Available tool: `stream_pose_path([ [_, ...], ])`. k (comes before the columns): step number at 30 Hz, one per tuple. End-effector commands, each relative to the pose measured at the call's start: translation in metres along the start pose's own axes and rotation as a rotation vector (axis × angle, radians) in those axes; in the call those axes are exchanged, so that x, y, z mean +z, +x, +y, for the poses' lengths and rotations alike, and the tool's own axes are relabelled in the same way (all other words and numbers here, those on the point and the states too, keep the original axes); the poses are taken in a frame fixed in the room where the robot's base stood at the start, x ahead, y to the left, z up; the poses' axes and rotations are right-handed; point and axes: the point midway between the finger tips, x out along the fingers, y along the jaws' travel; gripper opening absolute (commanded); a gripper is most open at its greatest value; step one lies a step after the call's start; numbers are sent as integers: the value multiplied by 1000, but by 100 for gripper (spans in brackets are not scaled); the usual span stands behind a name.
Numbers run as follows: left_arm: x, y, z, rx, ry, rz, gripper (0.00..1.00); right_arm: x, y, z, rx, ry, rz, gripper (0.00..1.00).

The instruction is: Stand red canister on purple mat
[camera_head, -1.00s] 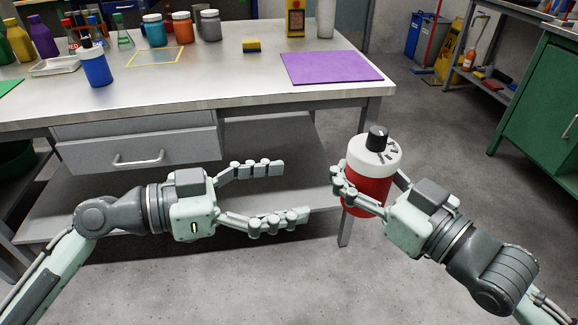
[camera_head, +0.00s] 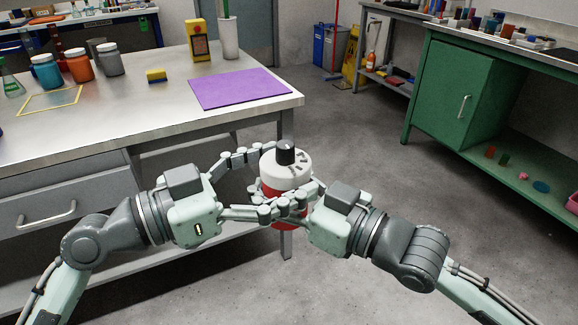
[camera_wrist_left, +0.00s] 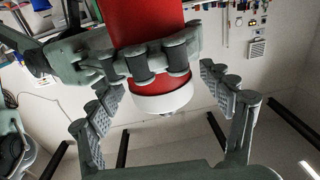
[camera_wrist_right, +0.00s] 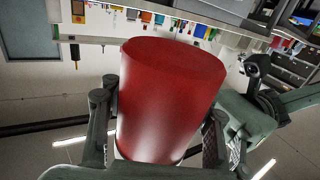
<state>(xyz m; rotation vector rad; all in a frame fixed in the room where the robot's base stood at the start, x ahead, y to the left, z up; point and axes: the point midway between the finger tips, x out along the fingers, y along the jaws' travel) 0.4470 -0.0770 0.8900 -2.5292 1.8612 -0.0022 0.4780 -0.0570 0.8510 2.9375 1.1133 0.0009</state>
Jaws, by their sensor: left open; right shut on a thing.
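The red canister (camera_head: 270,191) has a white top and a black knob and is held roughly upright in front of the table. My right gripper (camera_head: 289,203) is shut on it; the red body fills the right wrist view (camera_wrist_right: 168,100). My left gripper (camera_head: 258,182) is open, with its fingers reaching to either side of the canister. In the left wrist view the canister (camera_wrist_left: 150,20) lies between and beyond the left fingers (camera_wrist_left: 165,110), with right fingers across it. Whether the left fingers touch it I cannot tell. The purple mat (camera_head: 238,88) lies flat and empty on the table.
The metal table (camera_head: 130,115) has its right front corner just behind the grippers. A green cabinet (camera_head: 455,90) is at right, with open floor between.

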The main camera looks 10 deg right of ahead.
Motion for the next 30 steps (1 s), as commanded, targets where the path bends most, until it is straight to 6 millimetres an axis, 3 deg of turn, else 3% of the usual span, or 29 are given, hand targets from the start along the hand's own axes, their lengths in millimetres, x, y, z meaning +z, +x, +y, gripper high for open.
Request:
stream_pose_path([
  [4,-1,11,0,1,1,0,80,-1,0,0,0,0,1,11],
  [14,0,13,0,0,1,-1,79,-1,0,0,0,0,1,11],
  [28,0,13,1,1,0,-1,21,0,0,0,0,0,1,11],
  [29,-1,13,1,1,1,0,17,0,0,0,0,0,1,47],
  [30,-1,13,1,1,1,0,16,0,0,0,0,0,1,52],
])
